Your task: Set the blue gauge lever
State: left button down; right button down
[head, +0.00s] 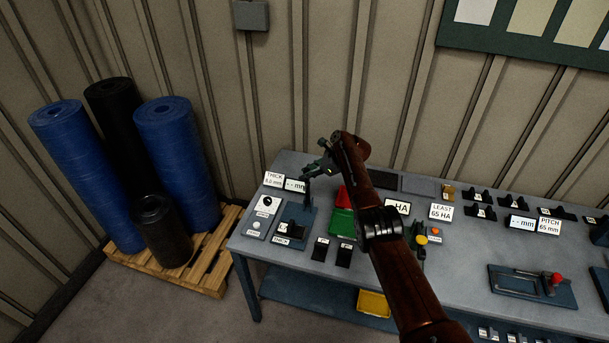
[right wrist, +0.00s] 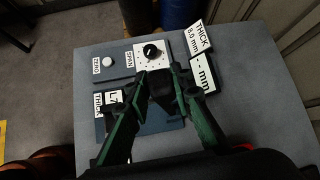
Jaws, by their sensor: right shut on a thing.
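The blue gauge (head: 307,222) stands at the left end of the grey bench, with a dark upright on its blue base. The base also shows in the right wrist view (right wrist: 165,127), below and between my fingers. My right gripper (head: 318,168) is above the gauge, its fingers pointing left and down. In the right wrist view the right gripper (right wrist: 162,80) has its green fingers shut on the dark gauge lever (right wrist: 163,92), which they partly hide. Beside the gauge, the display (head: 295,185) reads "-- mm" next to a "THICK 8.0 mm" card (head: 273,180). My left gripper is out of view.
A panel with a black span knob (right wrist: 152,51) and a white zero button (right wrist: 107,61) lies beside the gauge. My right arm crosses the bench. Blue and black rolls (head: 170,135) stand on a pallet at left.

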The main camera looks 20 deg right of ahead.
jog(key=shift+s+f, duration=0.1)
jog(key=shift+f, duration=0.1)
jog(key=c, duration=1.8)
grip_release()
jog(key=shift+d, duration=0.1)
jog(key=shift+o, duration=0.2)
jog(key=shift+r, duration=0.15)
jog(key=shift+s+d+r, duration=0.15)
jog(key=shift+r, duration=0.4)
jog(key=v, duration=1)
jog(key=shift+s+d, duration=0.25)
jog(key=shift+d, duration=0.1)
